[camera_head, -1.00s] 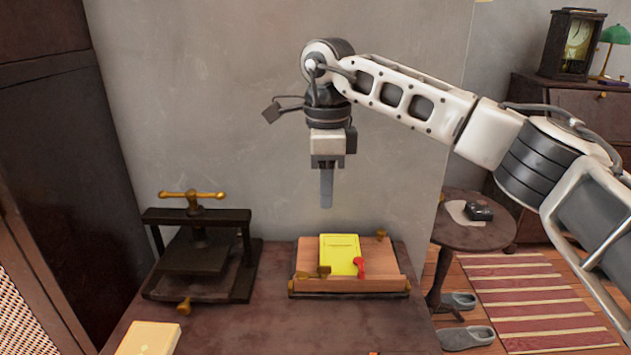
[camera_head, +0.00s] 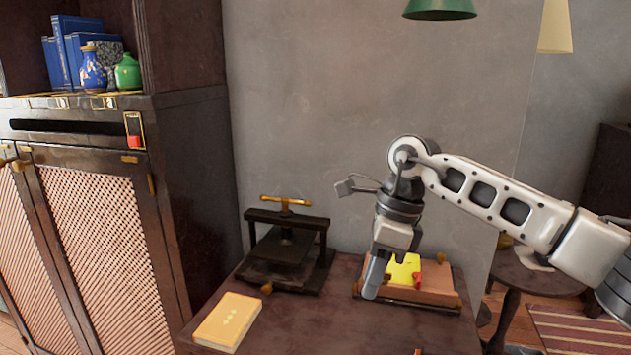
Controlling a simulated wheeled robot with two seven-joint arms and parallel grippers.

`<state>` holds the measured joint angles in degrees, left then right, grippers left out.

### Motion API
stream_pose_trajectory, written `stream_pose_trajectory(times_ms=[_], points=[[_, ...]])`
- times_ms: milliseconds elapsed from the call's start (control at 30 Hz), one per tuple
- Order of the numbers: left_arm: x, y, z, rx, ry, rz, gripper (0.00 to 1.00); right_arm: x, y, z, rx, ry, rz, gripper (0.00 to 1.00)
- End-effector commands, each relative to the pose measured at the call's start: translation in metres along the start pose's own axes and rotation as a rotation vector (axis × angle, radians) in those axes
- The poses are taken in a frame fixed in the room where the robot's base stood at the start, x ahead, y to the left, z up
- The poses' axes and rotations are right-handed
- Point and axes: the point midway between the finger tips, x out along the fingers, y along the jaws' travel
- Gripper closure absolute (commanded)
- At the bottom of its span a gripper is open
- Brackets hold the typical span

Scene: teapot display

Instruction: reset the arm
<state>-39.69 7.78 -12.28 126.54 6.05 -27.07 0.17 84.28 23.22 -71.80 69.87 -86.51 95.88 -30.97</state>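My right arm comes in from the right, and its gripper (camera_head: 372,280) points down in front of the wooden stand on the table. From this angle the fingers look like one grey shape, so I cannot tell whether they are open or shut. Behind it a yellow book (camera_head: 405,270) with a red piece (camera_head: 418,279) lies on the wooden stand (camera_head: 437,288); the gripper hides part of both. My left gripper is not in view.
A dark press (camera_head: 285,250) with a brass handle stands left of the gripper. A pale yellow book (camera_head: 228,321) lies on the table (camera_head: 325,325) nearer the front. A tall cabinet (camera_head: 200,190) stands at the left. A small round table (camera_head: 535,280) is at the right.

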Motion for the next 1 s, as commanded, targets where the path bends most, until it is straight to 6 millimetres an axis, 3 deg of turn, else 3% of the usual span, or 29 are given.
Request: stream_pose_trajectory(times_ms=[167, 333, 433, 567, 667, 767, 867, 967, 1000], points=[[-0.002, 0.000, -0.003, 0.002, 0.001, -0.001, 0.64, 0.041, 0.034, 0.038, -0.004, -0.195, 0.144, 0.71], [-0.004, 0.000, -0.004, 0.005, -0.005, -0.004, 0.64, 0.074, 0.093, 0.093, 0.078, -0.522, 0.396, 0.71], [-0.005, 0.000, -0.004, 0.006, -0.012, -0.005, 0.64, 0.073, 0.133, 0.127, 0.226, -0.791, 0.616, 0.71], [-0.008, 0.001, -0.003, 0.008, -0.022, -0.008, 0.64, 0.051, 0.153, 0.148, 0.532, -1.120, 0.908, 0.71], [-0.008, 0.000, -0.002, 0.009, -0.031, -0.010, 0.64, 0.035, 0.144, 0.141, 0.837, -1.332, 1.119, 0.71], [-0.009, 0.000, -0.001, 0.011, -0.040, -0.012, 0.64, 0.034, 0.123, 0.114, 1.195, -1.498, 1.312, 0.71], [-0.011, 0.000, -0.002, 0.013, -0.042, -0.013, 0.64, 0.052, 0.102, 0.071, 1.597, -1.614, 1.474, 0.71], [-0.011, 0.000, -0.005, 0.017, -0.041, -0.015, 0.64, 0.089, 0.092, 0.015, 2.041, -1.671, 1.599, 0.71], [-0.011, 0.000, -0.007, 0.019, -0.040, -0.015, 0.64, 0.107, 0.093, -0.009, -2.103, 1.582, -1.547, 0.71]])
